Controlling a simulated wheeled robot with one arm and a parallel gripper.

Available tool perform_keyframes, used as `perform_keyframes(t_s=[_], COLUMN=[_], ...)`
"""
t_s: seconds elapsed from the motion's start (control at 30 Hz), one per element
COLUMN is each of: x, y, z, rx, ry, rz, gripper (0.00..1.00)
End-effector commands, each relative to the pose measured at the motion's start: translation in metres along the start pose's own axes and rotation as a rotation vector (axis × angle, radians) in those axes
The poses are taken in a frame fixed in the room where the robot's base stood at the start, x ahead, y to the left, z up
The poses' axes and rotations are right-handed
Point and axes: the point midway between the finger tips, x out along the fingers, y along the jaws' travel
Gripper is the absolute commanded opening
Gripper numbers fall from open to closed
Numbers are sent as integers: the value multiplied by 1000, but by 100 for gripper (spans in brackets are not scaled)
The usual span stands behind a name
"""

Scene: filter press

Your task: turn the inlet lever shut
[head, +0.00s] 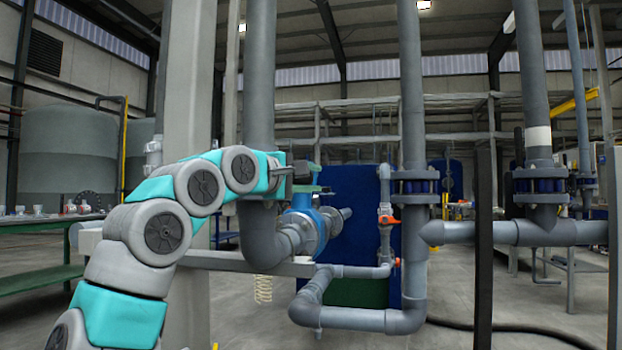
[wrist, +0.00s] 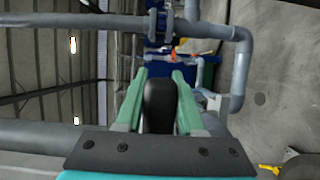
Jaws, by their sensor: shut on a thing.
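A black, rounded lever grip (wrist: 160,105) stands between the two pale green fingers of my gripper (wrist: 160,76) in the wrist view. The fingers lie along both its sides, and my gripper is shut on it. In the head view my arm reaches to a blue valve (head: 308,218) on the thick grey pipe, and my gripper (head: 305,188) is just above that valve. My wrist covers much of that spot, so the lever's angle and its joint to the valve cannot be made out.
A small valve with an orange handle (head: 388,220) sits on a thin pipe to the right. A grey elbow pipe (head: 340,318) runs below it. A blue panel (head: 355,190) stands behind. A green table (head: 40,270) is at the left. A dark post (head: 484,250) stands at the right.

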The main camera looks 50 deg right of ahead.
Motion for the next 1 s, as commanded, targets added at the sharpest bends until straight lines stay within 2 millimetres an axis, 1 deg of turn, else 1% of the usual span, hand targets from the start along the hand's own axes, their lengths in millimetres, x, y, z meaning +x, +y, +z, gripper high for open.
perform_keyframes(t_s=[0.03,0.07,0.3,0.57,0.67,0.77,1.0], x=[2,2,1,0,-4,-13,-49], y=[-5,-5,-4,-2,-2,-2,-3], z=[2,2,1,0,0,-1,0], rx=[0,0,0,-1,-1,-1,1], ry=[-5,-5,-3,-2,-1,-1,-1], rz=[-11,-11,-7,-5,-4,-2,-5], gripper=[0,41,68,68,68,68,68])
